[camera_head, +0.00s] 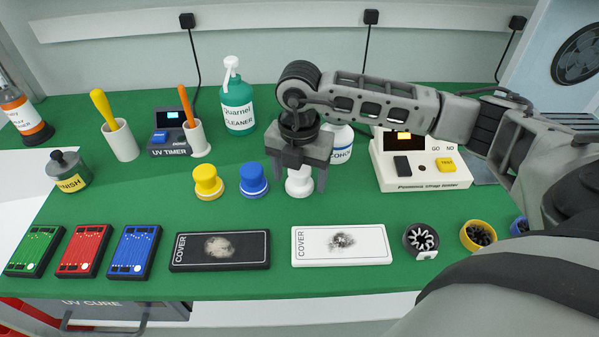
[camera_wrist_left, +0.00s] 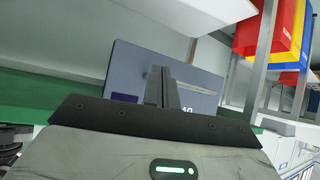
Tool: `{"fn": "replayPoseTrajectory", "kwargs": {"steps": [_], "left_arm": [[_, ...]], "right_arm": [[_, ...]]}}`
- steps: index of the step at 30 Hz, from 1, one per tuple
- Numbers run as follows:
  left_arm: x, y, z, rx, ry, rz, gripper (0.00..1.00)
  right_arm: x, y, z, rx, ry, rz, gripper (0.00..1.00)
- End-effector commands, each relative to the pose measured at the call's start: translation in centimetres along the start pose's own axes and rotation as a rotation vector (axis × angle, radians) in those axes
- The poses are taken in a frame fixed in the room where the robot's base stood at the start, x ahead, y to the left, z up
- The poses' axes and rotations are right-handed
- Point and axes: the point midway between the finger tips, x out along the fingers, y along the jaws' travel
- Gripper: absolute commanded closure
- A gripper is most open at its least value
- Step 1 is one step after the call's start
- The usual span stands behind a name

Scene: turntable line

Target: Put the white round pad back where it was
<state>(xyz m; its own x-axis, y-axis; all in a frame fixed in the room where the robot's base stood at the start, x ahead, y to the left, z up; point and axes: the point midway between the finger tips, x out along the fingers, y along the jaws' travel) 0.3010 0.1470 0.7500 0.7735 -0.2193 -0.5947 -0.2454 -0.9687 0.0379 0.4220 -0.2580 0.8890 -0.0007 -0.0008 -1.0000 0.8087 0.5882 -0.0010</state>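The white round pad (camera_head: 299,183) stands on the green mat, in line with the yellow round pad (camera_head: 208,183) and the blue round pad (camera_head: 253,180) to its left. My right gripper (camera_head: 298,186) points down over the white pad, one finger on each side. The fingers look spread, with gaps beside the pad, and its top is partly hidden by the gripper. My left gripper (camera_wrist_left: 168,88) shows only in the left wrist view, its fingers together and empty, before a grey panel (camera_wrist_left: 200,98).
A black cover (camera_head: 250,250) and a white cover (camera_head: 372,245) lie in front. A cleaner bottle (camera_head: 238,108), a white bottle (camera_head: 341,145) and a tester box (camera_head: 425,172) stand behind. Green mat is bare between the pads and covers.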

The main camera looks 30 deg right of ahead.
Motion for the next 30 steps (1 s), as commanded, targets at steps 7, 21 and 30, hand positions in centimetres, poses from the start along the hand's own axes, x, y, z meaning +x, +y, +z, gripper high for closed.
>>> {"fn": "replayPoseTrajectory", "kwargs": {"steps": [7, 21, 30], "left_arm": [[-0.3, 0.0, -0.2, 0.002, -0.002, 0.001, 1.0], [0.0, 0.1, 0.8, -0.001, -0.011, 0.004, 1.0], [0.0, 0.2, 0.7, 0.0, -0.006, 0.006, 1.0]], "right_arm": [[-0.6, 0.0, 0.0, 0.0, -0.001, 0.001, 0.29], [-9.3, 0.1, 0.0, 0.0, -0.002, 0.005, 0.29], [-12.2, 0.0, 0.0, 0.0, 0.0, 0.001, 0.29]]}}
